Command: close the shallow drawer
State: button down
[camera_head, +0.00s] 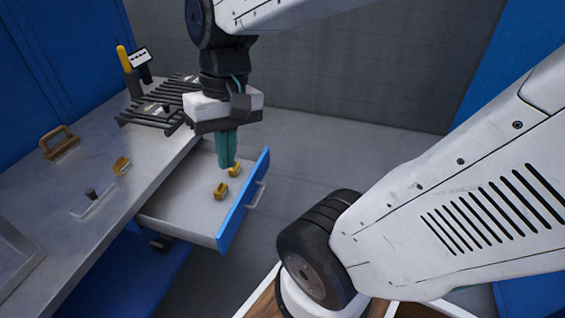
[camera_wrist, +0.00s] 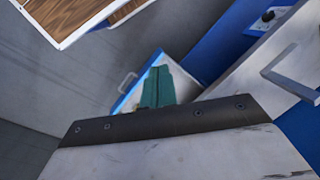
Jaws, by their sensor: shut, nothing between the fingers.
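The shallow drawer (camera_head: 178,214) is pulled out from under the grey workbench, with a blue front (camera_head: 243,200) and a metal bar handle (camera_head: 256,195). Two small yellow-brown pieces (camera_head: 220,190) lie in it. My gripper (camera_head: 227,165) points down over the far part of the drawer, its green fingers shut and empty. The fingertips are close to one yellow piece; I cannot tell whether they touch it. In the wrist view the green fingers (camera_wrist: 158,88) cover part of the drawer, and its blue front and handle (camera_wrist: 127,82) show to their left.
Open grey floor (camera_head: 330,160) lies beyond the drawer front. A wood-topped, white-edged surface (camera_head: 265,300) is at the bottom.

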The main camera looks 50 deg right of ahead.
jog(key=w+d+f+m+t+y, duration=0.2)
jog(key=w+d+f+m+y, duration=0.2)
jog(key=w+d+f+m, duration=0.25)
jog(key=w+d+f+m+t+y, duration=0.2)
jog(key=w+d+f+m+y, duration=0.3)
jog(key=d+m, duration=0.4)
jog(key=s+d+f+m+t+h, duration=0.25)
jog(key=d+f+m+t, duration=0.35)
jog(key=d+f, duration=0.45)
jog(key=m+t+h, duration=0.4)
jog(key=m, duration=0.3)
send_near(266, 164)
jog(key=x, duration=0.5)
jog(key=shift+s+f, duration=0.1)
jog(key=shift+f, duration=0.1)
jog(key=shift+w+a, duration=0.25)
jog(key=shift+w, duration=0.5)
